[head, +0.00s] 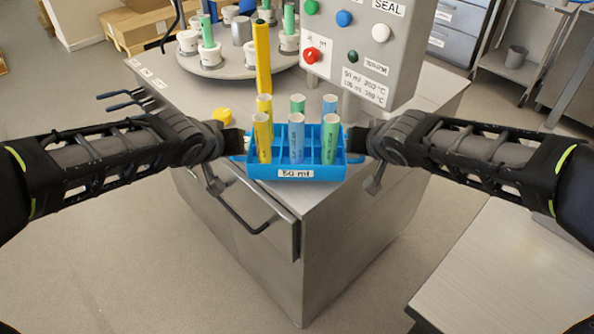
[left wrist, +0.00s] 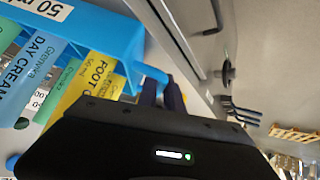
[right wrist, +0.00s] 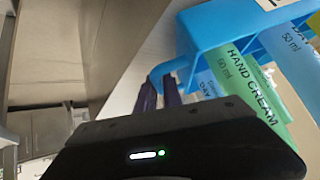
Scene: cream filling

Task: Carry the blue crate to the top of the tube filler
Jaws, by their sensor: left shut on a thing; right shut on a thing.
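The blue crate (head: 297,171) is labelled 50 ml and holds several yellow, green and blue tubes standing in its compartments. In the head view it is at the near end of the steel tube filler (head: 345,215), over its top; I cannot tell whether it touches the surface. My left gripper (head: 243,144) is shut on the crate's left handle, which shows in the left wrist view (left wrist: 152,73). My right gripper (head: 352,143) is shut on the right handle, which shows in the right wrist view (right wrist: 165,70). The crate looks about level.
A control box (head: 365,50) with buttons stands behind the crate, to the right. A rotary table (head: 240,65) with tube holders is at the back. A yellow post (head: 262,60) and a yellow knob (head: 222,115) stand near the crate. A grey table (head: 510,270) is at the lower right.

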